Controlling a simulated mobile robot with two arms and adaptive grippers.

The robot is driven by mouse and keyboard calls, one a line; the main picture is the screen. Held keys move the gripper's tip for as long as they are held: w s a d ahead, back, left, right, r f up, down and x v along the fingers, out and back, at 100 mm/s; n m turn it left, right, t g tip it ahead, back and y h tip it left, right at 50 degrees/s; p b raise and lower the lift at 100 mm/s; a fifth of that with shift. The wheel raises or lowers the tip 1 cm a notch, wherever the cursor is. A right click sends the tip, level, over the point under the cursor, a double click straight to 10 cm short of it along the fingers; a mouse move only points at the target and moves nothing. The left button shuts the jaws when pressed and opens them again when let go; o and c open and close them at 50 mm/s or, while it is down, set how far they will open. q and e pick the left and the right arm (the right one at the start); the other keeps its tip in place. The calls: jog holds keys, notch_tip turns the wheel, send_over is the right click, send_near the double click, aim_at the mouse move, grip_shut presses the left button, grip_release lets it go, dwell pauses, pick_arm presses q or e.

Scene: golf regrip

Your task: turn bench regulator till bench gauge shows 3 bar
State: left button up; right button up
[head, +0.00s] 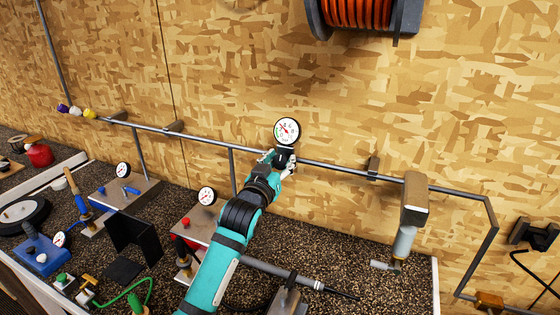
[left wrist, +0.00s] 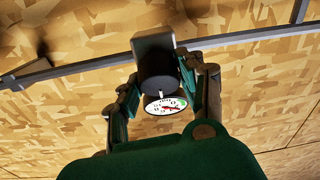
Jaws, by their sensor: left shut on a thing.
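The bench gauge (head: 287,131) is a round white dial with a black rim and a red needle, on the wall pipe in the head view. Its numbers are too small to read surely. The dark bench regulator (head: 281,156) sits just below it, mostly hidden by my gripper. My left gripper (head: 284,164) is shut on the regulator. In the left wrist view the regulator's dark knob (left wrist: 160,80) is between the two fingers of my left gripper (left wrist: 163,92). The gauge dial (left wrist: 165,105) shows below it, with a green patch and red needle. My right gripper is in neither view.
The grey pipe (head: 340,168) runs along the chipboard wall. Other gauges stand on the bench at left, including one at the red-knobbed unit (head: 207,195). A grey handled tool (head: 405,235) hangs at right. An orange hose reel (head: 358,12) is above.

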pick_arm(q)
jog(key=shift+n, duration=0.4)
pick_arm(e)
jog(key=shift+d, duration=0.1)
pick_arm(q)
jog(key=o, duration=1.1)
jog(key=shift+o, duration=0.2)
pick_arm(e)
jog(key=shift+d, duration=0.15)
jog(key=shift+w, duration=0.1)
pick_arm(q)
jog(key=shift+s, duration=0.1)
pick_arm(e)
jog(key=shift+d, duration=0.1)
pick_arm(q)
jog(key=v, duration=1.2)
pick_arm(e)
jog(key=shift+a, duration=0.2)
pick_arm(q)
jog(key=shift+d, duration=0.1)
